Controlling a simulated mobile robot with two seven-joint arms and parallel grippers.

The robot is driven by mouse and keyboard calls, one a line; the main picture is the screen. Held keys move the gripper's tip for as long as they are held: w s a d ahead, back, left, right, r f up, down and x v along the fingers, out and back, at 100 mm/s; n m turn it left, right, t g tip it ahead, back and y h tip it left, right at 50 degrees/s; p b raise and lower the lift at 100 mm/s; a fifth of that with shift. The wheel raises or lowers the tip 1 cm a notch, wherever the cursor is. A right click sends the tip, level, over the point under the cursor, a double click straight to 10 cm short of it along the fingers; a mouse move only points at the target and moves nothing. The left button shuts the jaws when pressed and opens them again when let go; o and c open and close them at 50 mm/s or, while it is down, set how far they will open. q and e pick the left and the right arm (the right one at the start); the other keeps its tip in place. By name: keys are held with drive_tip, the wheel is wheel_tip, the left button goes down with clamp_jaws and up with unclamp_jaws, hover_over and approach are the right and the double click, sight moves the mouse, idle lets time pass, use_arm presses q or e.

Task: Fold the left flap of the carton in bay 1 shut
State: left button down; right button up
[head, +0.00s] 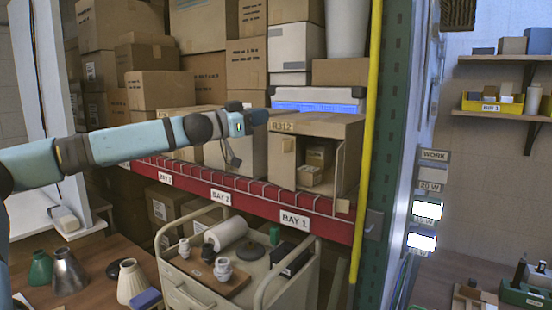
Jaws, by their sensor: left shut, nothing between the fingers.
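The carton (345,128) marked R312 stands on the red-edged shelf above the BAY 1 label (294,220). Its front faces me and is partly open, with smaller boxes (316,160) visible inside. A tan panel (280,170) covers the left part of its front; I cannot tell for sure whether this is the left flap. My left gripper (236,162) is shut and empty. It points down in front of the neighbouring carton, left of the bay 1 carton and apart from its front. My right gripper is not in view.
A yellow pole (367,140) and green rack upright (392,150) stand right of the carton. More cartons (155,90) are stacked behind and left. Below is a cream trolley (185,292) holding a white roll and small parts. Lamp parts stand on the wooden table at lower left.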

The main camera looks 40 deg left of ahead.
use_arm(q)
drive_tip(key=s+a+f+n+t+y+b, duration=0.1)
drive_tip(key=s+a+f+n+y, duration=0.1)
drive_tip(key=s+f+n+y, duration=0.15)
drive_tip(key=g, duration=0.1)
approach(290, 146)
drive_tip(key=shift+y, duration=0.25)
drive_tip(key=w+p, duration=0.2)
drive_tip(key=p, duration=0.1)
drive_tip(key=w+p, duration=0.3)
drive_tip(key=shift+w+d+r, duration=0.1)
drive_tip(key=shift+d, duration=0.15)
idle(0.5)
